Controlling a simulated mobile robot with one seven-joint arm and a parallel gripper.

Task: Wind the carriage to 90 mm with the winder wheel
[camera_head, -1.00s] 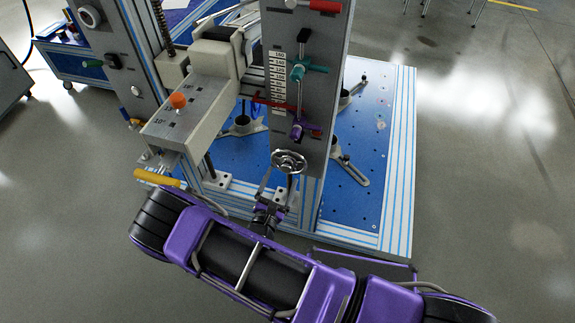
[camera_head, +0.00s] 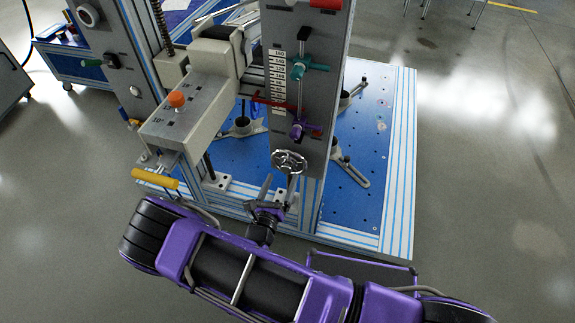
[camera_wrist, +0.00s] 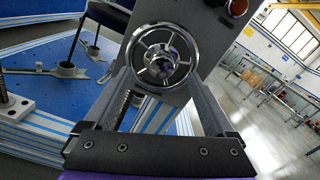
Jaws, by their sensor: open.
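The winder wheel (camera_head: 289,161) is a small chrome handwheel with spokes, low on the grey upright plate (camera_head: 312,110). It also shows large in the wrist view (camera_wrist: 134,73). My gripper (camera_head: 280,180) is open just in front of and below the wheel. In the wrist view, its two fingers (camera_wrist: 160,80) stand on either side of the wheel's lower half, with nothing gripped. A white scale (camera_head: 279,75) runs down the plate's left edge, with a red pointer (camera_head: 268,101) near its lower part. I cannot tell which part is the carriage.
A teal clamp knob (camera_head: 298,69) and a purple one (camera_head: 298,131) sit on the plate above the wheel. A yellow handle (camera_head: 155,178) sticks out at the left, near my arm. The blue base plate (camera_head: 372,140) lies behind. Open floor is on the right.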

